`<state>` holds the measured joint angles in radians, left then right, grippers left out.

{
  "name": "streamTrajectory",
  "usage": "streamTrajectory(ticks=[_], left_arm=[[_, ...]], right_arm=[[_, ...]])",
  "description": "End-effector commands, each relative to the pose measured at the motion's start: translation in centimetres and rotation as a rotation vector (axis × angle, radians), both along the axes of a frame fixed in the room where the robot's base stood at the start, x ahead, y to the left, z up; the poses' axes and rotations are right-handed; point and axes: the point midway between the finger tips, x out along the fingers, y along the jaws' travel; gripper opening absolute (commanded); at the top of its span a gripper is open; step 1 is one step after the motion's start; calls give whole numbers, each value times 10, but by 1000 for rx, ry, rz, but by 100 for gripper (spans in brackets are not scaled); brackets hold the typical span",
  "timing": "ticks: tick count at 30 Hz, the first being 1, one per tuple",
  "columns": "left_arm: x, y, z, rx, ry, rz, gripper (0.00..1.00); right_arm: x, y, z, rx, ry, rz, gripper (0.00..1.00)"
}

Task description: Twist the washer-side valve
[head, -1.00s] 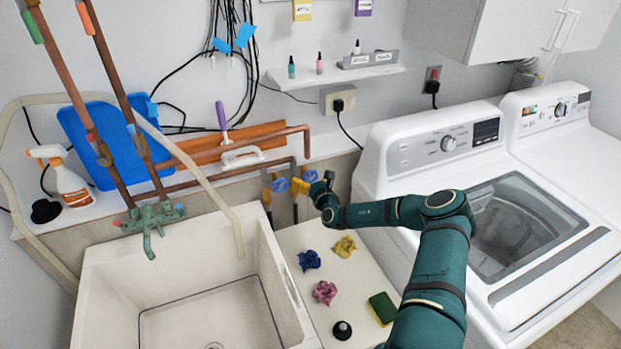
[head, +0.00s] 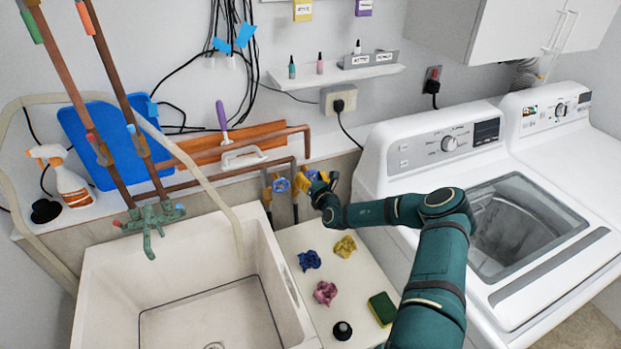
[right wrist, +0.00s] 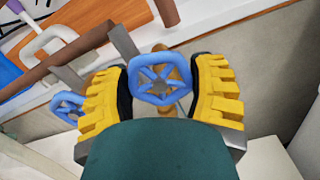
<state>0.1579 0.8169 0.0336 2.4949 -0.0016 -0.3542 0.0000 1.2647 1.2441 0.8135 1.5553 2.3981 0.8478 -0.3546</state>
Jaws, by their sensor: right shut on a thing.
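Two blue valve wheels sit on short pipes low on the back wall, between the sink and the washer. The washer-side valve (right wrist: 160,82) is in the middle of the right wrist view, between the yellow pads of my right gripper (right wrist: 162,88), which is shut on its rim. In the head view my right gripper (head: 313,184) covers part of this wheel. The other valve (head: 281,185) stands to its left, free of the gripper; it also shows at the left of the right wrist view (right wrist: 68,108). My left gripper is not in view.
A white washer (head: 430,150) stands to the right with its lid window up. A sink (head: 110,270) is at left. The ledge in front holds crumpled cloths (head: 325,292), a sponge (head: 382,308) and a dark stopper (head: 342,330). Copper pipes (head: 230,172) run close behind the valves.

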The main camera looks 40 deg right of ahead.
Motion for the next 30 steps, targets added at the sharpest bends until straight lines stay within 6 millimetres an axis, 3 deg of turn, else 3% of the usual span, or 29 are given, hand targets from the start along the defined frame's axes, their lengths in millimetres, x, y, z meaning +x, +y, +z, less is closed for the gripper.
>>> streamTrajectory(ticks=[30], left_arm=[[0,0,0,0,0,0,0]], right_arm=[[-1,1,-3,913,-284,-1,24]])
